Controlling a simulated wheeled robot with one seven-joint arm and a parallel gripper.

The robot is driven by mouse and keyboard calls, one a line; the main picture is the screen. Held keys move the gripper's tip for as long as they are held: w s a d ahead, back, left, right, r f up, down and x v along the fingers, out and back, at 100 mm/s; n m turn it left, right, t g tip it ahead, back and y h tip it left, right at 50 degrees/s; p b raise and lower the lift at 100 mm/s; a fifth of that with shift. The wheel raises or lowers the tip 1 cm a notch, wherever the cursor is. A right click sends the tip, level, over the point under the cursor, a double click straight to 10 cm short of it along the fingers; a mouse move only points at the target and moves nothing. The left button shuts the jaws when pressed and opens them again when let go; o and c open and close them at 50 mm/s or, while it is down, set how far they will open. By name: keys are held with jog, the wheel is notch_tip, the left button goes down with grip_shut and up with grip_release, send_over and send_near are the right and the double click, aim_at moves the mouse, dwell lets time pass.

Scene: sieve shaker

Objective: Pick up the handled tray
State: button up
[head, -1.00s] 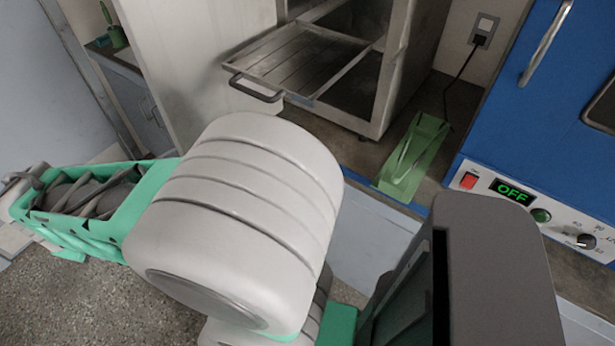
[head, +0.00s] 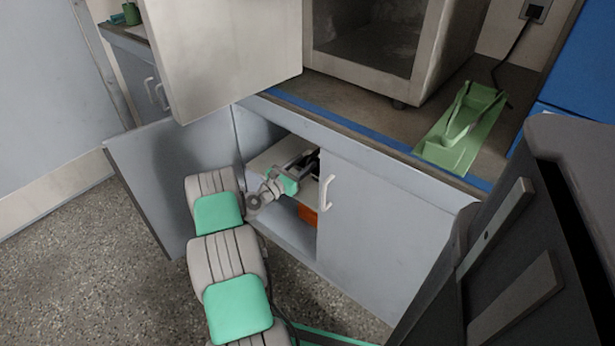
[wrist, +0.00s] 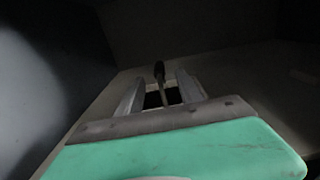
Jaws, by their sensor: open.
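A green tray-like piece with a raised loop handle (head: 460,135) lies on the counter to the right of the metal chamber; I cannot tell whether it is the handled tray. My gripper (head: 300,165) is inside the open lower cabinet, over its shelf, well away from the green piece. A small dark object (head: 314,163) is beside the fingers there. In the wrist view the fingers (wrist: 160,92) are apart, with a dark, narrow, knobbed object (wrist: 159,72) between or just beyond them. Contact cannot be told in the dim light.
The cabinet's left door (head: 165,185) stands open; its right door (head: 365,235) is shut. An orange item (head: 307,214) is below the shelf (head: 265,160). The metal chamber (head: 365,45) above has its door (head: 225,45) open. Speckled floor (head: 90,270) is clear at left.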

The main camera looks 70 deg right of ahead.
aim_at(316, 151)
jog(key=b+x, duration=0.2)
jog(key=x, duration=0.5)
jog(key=shift+d, duration=0.1)
grip_shut()
dwell(1.1)
